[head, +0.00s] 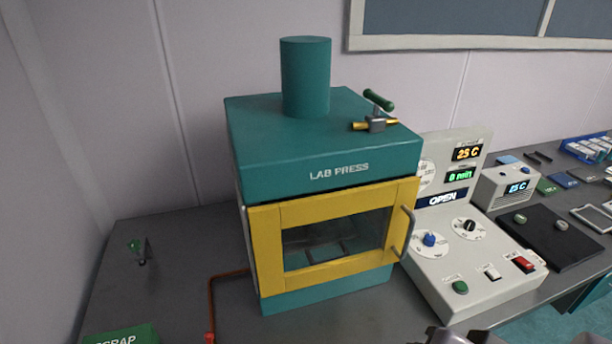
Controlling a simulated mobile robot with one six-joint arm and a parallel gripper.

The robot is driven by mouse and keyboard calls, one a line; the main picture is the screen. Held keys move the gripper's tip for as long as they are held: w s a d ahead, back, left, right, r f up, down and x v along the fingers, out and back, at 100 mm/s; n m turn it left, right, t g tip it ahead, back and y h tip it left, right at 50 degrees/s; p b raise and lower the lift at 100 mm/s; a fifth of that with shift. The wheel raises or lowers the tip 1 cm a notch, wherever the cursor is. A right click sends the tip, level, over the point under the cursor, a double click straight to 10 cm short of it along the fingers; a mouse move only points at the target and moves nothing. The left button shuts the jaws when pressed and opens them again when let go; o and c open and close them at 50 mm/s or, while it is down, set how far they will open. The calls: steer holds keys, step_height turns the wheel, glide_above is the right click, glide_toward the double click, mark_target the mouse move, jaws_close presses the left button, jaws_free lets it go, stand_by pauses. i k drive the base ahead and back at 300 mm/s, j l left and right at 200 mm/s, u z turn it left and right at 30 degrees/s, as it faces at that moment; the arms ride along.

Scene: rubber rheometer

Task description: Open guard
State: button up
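The guard (262,255) is a yellow frame around a clear window on the front of the teal lab press (300,150). It looks closed across the press opening. Its grey bar handle (408,235) stands upright at the guard's right edge, with nothing touching it. Dim plates show behind the window. Only a small grey metal piece of what looks like my gripper (456,337) shows at the bottom edge, below and right of the guard. Its fingers are cut off, so its opening does not show.
A control console (440,275) with knobs, buttons and an "OPEN" display stands close to the right of the handle. A valve with a green lever (378,101) sits on the press top. A red-brown pipe (211,300) and green scrap bin (125,336) are at left. Bench before the guard looks clear.

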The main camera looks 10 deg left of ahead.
mark_target(266, 222)
steer(key=j+u, duration=0.25)
steer(key=u, duration=0.15)
steer(key=i+j+u, duration=0.15)
steer(key=u, duration=0.3)
